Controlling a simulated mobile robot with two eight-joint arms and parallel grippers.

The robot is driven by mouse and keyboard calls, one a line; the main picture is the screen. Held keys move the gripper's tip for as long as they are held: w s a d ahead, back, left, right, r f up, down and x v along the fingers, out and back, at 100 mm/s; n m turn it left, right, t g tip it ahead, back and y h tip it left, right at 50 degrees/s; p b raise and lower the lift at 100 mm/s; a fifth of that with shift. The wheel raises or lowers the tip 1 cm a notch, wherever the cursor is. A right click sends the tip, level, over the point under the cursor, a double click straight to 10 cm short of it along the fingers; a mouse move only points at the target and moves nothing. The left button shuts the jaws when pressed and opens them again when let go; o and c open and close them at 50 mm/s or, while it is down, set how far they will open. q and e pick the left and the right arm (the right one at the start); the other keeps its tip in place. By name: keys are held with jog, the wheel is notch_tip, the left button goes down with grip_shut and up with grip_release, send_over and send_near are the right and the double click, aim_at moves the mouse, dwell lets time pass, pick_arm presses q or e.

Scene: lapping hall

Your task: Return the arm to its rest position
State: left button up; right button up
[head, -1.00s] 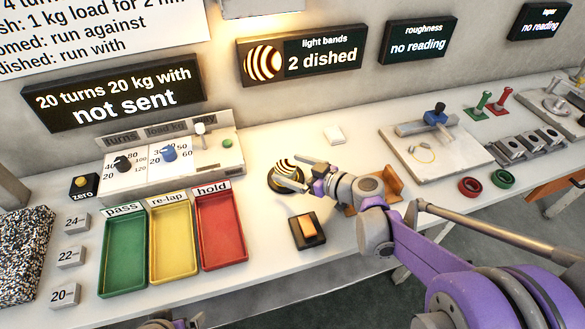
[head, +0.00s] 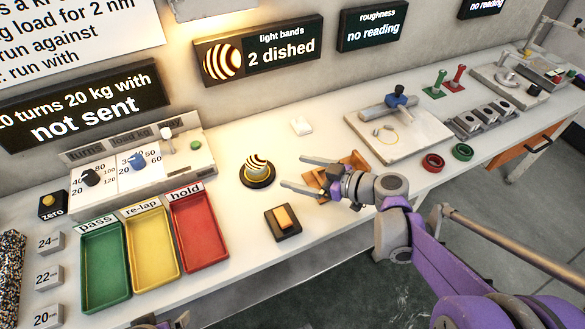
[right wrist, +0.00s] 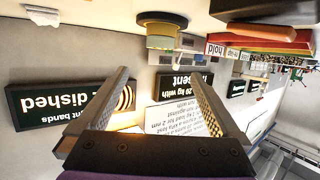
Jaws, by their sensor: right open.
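My right gripper (head: 293,172) is open and empty above the bench. Its fingers point left in the head view, just right of the dark round stand (head: 258,183) with a black-and-yellow striped dome on it, and do not touch it. In the right wrist view, which is upside down, the two fingers (right wrist: 158,76) stand wide apart with nothing between them. My right arm reaches in from the lower right.
An orange rocker switch (head: 283,221) lies in front of the stand. A brown bracket (head: 352,162) is behind the right gripper. Green, yellow and red trays (head: 203,266) stand to the left. A stone plate (head: 430,153) and red and green rings (head: 433,163) are to the right.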

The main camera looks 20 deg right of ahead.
dwell(0.4)
jog(key=s+a+m+g+h+p, duration=0.1)
jog(key=s+a+p, duration=0.1)
jog(key=s+a+m+g+p, duration=0.1)
jog(key=s+a+g, duration=0.1)
jog(key=s, duration=0.1)
jog(key=s+a+m+g+h+p, duration=0.1)
jog(key=s+a+p, duration=0.1)
jog(key=s+a, duration=0.1)
jog(key=shift+s+g+h+p, duration=0.15)
jog(key=shift+g+h+p, duration=0.15)
jog(key=shift+g, duration=0.1)
jog(key=s+d+r+m+g+h+p, duration=0.1)
jog(key=s+d+r+m+h+p, duration=0.1)
jog(key=s, duration=0.6)
jog(key=d+m+h+p, duration=0.1)
jog(key=m+h+p, duration=0.1)
jog(key=h+p, duration=0.1)
jog(key=shift+s+r+g+h, duration=0.15)
jog(key=shift+r+g+h, duration=0.15)
jog(key=shift+r+h, duration=0.15)
dwell(1.0)
